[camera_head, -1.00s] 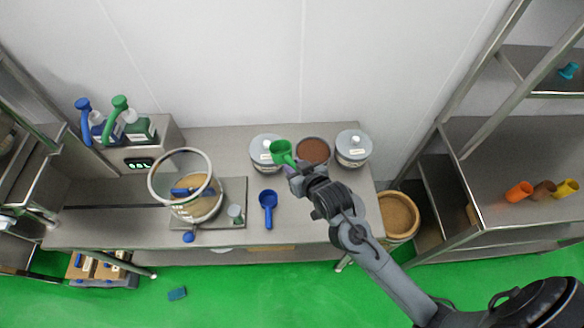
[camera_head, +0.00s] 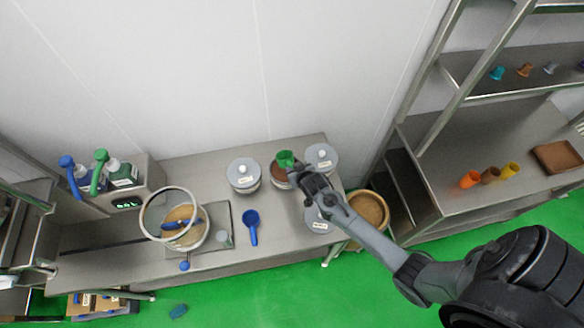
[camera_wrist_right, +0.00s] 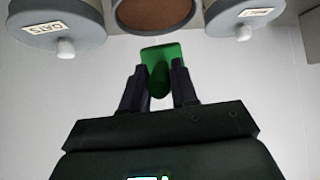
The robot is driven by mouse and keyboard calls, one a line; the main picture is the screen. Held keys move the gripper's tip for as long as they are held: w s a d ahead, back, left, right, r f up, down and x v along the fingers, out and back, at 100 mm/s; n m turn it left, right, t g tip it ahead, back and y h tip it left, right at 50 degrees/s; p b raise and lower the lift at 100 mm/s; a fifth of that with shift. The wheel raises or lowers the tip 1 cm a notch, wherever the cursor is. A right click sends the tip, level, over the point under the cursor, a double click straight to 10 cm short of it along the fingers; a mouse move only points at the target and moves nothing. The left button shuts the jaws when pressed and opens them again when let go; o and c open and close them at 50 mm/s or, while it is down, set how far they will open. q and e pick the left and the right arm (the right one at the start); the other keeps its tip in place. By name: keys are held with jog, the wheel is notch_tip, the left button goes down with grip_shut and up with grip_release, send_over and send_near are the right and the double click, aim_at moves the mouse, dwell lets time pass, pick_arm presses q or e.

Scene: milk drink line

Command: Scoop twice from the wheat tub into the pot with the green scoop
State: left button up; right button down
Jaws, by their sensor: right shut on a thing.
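My right gripper (camera_head: 306,177) is shut on the green scoop (camera_head: 286,158), with the scoop head pointing away. In the head view the scoop overlaps the open tub with brown contents (camera_head: 279,174); I cannot tell whether it is above or inside. In the right wrist view the scoop (camera_wrist_right: 161,68) shows between the fingers (camera_wrist_right: 160,88), just below the open tub (camera_wrist_right: 155,12). No label on this tub is readable, so I cannot confirm it is wheat. The clear pot (camera_head: 190,240) stands at the left with tan contents and a blue-handled tool across it. My left gripper is not in view.
Lidded tubs stand left (camera_head: 243,174) and right (camera_head: 322,156) of the open tub; another (camera_head: 317,224) is partly behind my arm. One lidded tub reads OATS (camera_wrist_right: 55,28). A blue scoop (camera_head: 251,226) lies on the counter. A large tan-filled bin (camera_head: 367,209) stands right of it.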

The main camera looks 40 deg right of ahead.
jog(key=shift+w+f+g, duration=0.1)
jog(key=shift+f+g, duration=0.8)
jog(key=shift+g+y, duration=0.4)
jog(key=shift+g, duration=0.2)
jog(key=f+b, duration=0.2)
jog(key=w+f+b, duration=0.1)
jog(key=f+b, duration=0.2)
jog(key=shift+d+f, duration=0.1)
jog(key=shift+d, duration=0.1)
jog(key=shift+w+f+b, duration=0.15)
jog(key=shift+b, duration=0.25)
jog(key=shift+w+d, duration=0.15)
jog(key=shift+w, duration=0.3)
